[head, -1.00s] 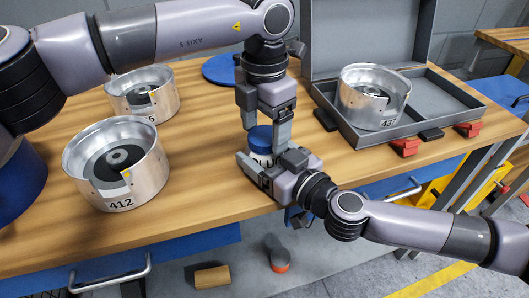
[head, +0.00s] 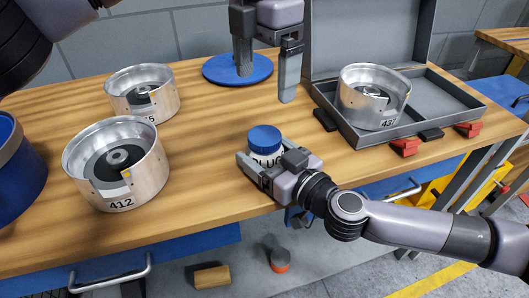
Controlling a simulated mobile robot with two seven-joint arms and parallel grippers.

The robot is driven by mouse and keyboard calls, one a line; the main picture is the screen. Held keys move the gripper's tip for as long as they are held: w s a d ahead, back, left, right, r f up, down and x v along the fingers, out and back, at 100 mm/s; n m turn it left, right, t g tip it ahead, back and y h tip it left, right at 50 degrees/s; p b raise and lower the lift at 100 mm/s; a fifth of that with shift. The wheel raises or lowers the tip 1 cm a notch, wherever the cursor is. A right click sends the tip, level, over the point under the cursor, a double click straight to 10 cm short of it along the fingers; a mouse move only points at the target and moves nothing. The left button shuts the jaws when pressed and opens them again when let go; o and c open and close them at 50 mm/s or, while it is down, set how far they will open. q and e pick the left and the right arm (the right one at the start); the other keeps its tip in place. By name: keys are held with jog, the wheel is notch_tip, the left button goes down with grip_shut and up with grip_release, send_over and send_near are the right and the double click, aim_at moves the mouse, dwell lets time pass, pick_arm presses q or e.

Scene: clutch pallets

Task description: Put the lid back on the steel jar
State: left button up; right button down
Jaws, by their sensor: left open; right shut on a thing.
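A small jar (head: 266,157) with a white, lettered label stands at the front middle of the table. A blue lid (head: 265,138) sits on its top and looks about level; I cannot tell how tightly it fits. My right gripper (head: 260,166) is shut on the jar's body from the front and hides its lower part. My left gripper (head: 267,86) is open and empty, above and behind the jar, clear of the lid. One of its fingers overlaps a flat blue disc in the picture.
Two open steel housings, one marked 412 (head: 117,167) and one behind it (head: 142,94), stand at left. A grey case (head: 447,104) at right holds another housing (head: 372,97). The flat blue disc (head: 221,70) lies at the back. Table around the jar is clear.

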jog(key=shift+f, duration=0.25)
pick_arm(q)
jog(key=shift+r, duration=0.6)
pick_arm(e)
grip_release()
jog(key=shift+r, duration=0.1)
jog(key=p+v, duration=0.1)
jog(key=v, duration=0.5)
jog(key=shift+d, duration=0.15)
pick_arm(q)
jog(key=shift+r, duration=0.65)
pick_arm(e)
jog(key=shift+s+d, duration=0.3)
jog(key=shift+s, duration=0.1)
